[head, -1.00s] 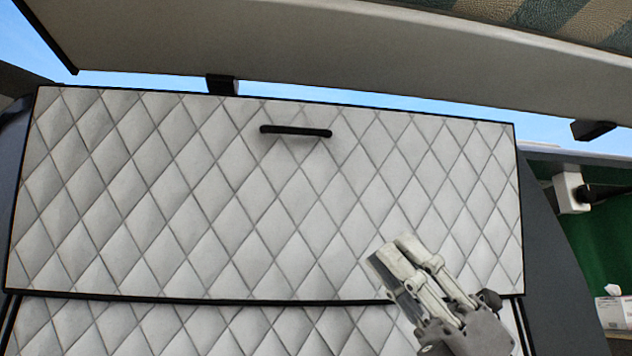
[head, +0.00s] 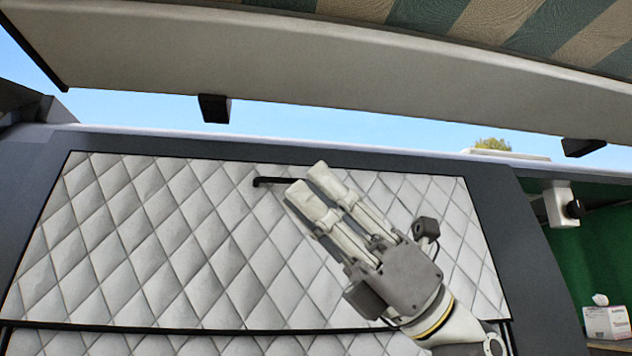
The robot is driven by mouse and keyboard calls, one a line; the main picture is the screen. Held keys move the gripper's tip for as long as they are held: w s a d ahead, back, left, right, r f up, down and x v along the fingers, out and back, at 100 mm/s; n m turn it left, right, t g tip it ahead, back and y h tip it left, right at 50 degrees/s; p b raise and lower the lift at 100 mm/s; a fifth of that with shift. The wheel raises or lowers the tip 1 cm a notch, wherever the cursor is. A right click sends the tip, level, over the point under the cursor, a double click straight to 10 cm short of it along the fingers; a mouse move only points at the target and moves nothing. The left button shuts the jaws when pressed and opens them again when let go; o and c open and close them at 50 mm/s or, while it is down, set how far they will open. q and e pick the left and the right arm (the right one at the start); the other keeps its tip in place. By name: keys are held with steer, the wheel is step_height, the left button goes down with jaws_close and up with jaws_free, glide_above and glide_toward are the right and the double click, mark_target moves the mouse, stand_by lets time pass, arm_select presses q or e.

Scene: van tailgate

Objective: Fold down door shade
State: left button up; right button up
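The door shade is a light grey quilted panel (head: 150,230) with black edging, raised across the dark door frame. Its top edge lies below the frame's upper edge. A black bar handle (head: 268,181) sits near the top middle of the shade; its left end shows, and the rest is hidden behind my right gripper's fingers. My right gripper (head: 309,182) reaches up from lower right, fingertips overlapping the handle. Its two fingers lie side by side with a small gap seen; whether they touch or hold the handle cannot be told. My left gripper is out of view.
A lower quilted section (head: 200,345) continues below the shade's bottom edge. A pale overhead panel (head: 300,70) with black blocks hanging from it spans the top, beside a striped awning (head: 500,25). At right are a white fitting (head: 562,205) and a tissue box (head: 606,322).

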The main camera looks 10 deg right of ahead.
steer(key=shift+a+r, duration=0.1)
steer(key=shift+a, duration=0.2)
steer(key=shift+c, duration=0.2)
steer(key=shift+d, duration=0.1)
jaws_close()
steer(key=shift+c, duration=1.8)
jaws_free()
steer(key=o, duration=0.4)
